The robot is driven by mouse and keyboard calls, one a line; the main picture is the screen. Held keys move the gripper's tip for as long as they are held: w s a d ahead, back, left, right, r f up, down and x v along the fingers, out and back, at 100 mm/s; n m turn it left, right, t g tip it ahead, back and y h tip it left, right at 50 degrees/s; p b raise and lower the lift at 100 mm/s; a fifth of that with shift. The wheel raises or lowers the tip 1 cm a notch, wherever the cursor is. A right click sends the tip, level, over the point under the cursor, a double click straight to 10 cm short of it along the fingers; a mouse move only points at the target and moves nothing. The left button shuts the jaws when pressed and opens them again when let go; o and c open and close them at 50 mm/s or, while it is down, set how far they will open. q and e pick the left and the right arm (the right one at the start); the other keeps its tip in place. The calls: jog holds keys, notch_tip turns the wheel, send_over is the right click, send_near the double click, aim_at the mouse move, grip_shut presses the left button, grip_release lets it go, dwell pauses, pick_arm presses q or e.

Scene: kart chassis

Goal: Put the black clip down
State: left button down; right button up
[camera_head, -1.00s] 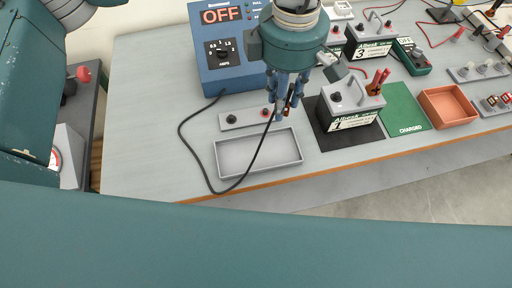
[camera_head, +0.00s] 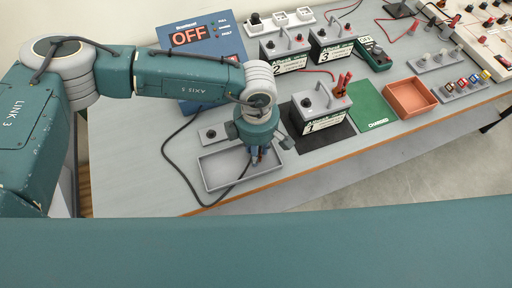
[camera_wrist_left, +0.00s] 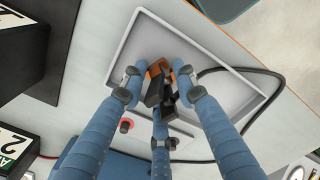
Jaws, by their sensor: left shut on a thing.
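My left gripper (camera_head: 254,160) is over the right part of a shallow grey tray (camera_head: 212,185) near the bench's front edge. In the left wrist view its blue fingers (camera_wrist_left: 158,80) are closed around the black clip (camera_wrist_left: 154,94), which shows black with an orange-brown part. The fingers hide part of the clip. The tray (camera_wrist_left: 143,32) lies behind the clip in that view; whether the clip touches its floor I cannot tell. A black cable (camera_head: 172,160) runs from the OFF unit across the tray to the gripper. My right gripper is not in view.
A blue unit reading OFF (camera_head: 205,42) stands behind the tray. A small plate with terminals (camera_head: 212,134) lies between them. Battery 1 (camera_head: 318,108) stands on a black mat at right, beside a green CHARGED mat (camera_head: 372,106) and an orange tray (camera_head: 410,98).

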pick_arm(q)
jog(key=shift+f, duration=0.15)
jog(key=shift+f+b, duration=0.2)
jog(key=shift+b, duration=0.2)
jog(key=c, duration=1.4)
grip_release()
jog(key=shift+r, duration=0.1)
jog(key=shift+o, duration=0.3)
jog(key=shift+r, duration=0.1)
